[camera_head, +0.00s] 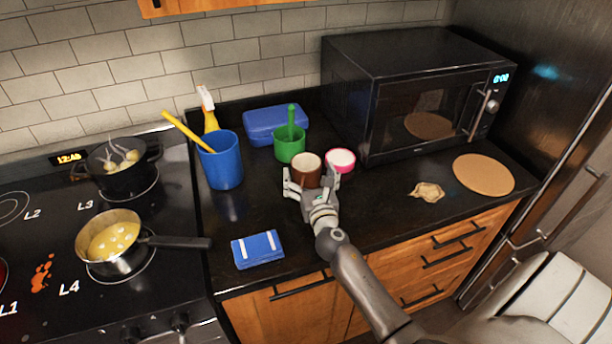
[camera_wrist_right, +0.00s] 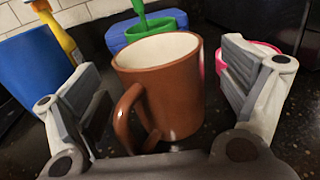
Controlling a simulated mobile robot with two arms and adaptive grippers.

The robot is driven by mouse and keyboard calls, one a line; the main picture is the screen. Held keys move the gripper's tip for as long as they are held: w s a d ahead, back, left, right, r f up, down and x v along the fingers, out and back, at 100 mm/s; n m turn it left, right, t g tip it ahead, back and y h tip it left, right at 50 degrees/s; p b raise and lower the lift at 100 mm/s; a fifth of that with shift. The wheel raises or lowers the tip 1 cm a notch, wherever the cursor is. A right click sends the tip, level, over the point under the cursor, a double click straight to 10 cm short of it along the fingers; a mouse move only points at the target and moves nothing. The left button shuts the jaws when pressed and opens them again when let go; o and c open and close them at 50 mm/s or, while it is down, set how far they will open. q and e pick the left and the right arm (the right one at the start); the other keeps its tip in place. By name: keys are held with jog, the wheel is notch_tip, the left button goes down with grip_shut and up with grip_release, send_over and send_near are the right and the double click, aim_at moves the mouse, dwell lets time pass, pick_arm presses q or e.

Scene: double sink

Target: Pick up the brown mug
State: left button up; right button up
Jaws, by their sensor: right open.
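The brown mug (camera_head: 307,172) stands upright on the black counter, with a white inside. In the right wrist view the mug (camera_wrist_right: 172,92) sits between the two fingers, its handle toward the left and the camera. My right gripper (camera_head: 312,186) is open around the mug, one finger on each side. In the wrist view a gap shows between the mug and the left finger, and the right finger is close to the mug's right side; I cannot tell if it touches. My left gripper is not in view.
A pink cup (camera_head: 341,160) stands close at the mug's right, and a green cup (camera_head: 290,144) behind it. A blue container (camera_head: 221,161) stands to the left. The microwave (camera_head: 420,95) is behind right; the stove is left.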

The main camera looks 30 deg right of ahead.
jog(key=shift+x, duration=1.1)
jog(key=shift+s, duration=0.15)
jog(key=shift+c, duration=0.9)
jog(key=shift+f, duration=0.1)
jog(key=c, duration=1)
jog(key=shift+c, duration=0.6)
